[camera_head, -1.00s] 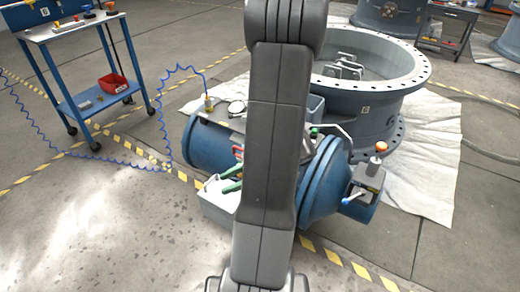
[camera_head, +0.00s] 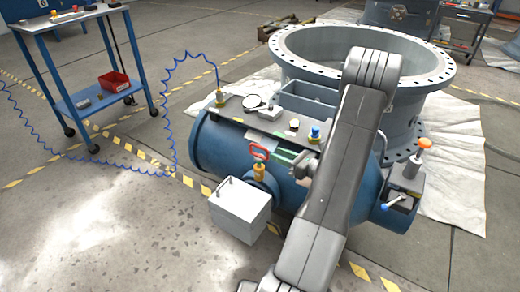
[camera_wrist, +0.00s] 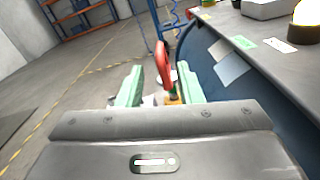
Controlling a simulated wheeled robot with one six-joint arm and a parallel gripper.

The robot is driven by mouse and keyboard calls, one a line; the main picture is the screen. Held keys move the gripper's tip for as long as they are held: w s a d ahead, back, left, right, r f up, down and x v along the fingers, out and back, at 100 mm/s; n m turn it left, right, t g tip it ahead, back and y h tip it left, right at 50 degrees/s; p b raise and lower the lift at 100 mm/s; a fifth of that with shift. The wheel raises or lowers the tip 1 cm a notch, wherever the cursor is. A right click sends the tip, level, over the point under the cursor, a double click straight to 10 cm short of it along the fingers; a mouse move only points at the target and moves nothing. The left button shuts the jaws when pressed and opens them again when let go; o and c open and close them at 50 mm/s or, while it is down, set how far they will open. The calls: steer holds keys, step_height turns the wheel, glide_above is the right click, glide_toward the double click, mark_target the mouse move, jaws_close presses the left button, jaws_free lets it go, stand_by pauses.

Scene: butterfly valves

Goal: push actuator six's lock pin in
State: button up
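The lock pin has a red loop handle (camera_head: 260,152) above a brass collar (camera_head: 259,171) on the near side of the blue actuator cylinder (camera_head: 222,145). I cannot read a number on the actuator. My gripper (camera_head: 286,157), with green fingers, is just right of the handle, partly hidden by my arm. In the wrist view the fingers (camera_wrist: 158,75) are open and apart, and the red handle (camera_wrist: 164,60) shows between them, seemingly beyond the tips. Contact is not visible. How far the pin stands out is unclear.
A white-grey box (camera_head: 240,210) juts from the actuator below the pin. A gauge (camera_head: 251,101) and brass fitting (camera_head: 220,98) sit on top. A large flanged ring (camera_head: 300,58) stands behind. A blue cart (camera_head: 85,100) is at left. The left foreground floor is clear.

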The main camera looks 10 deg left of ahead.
mark_target(266, 150)
steer(key=b+x, duration=0.1)
steer(key=x, duration=0.8)
steer(key=shift+b, duration=0.4)
steer(key=shift+f, duration=0.15)
jaws_close()
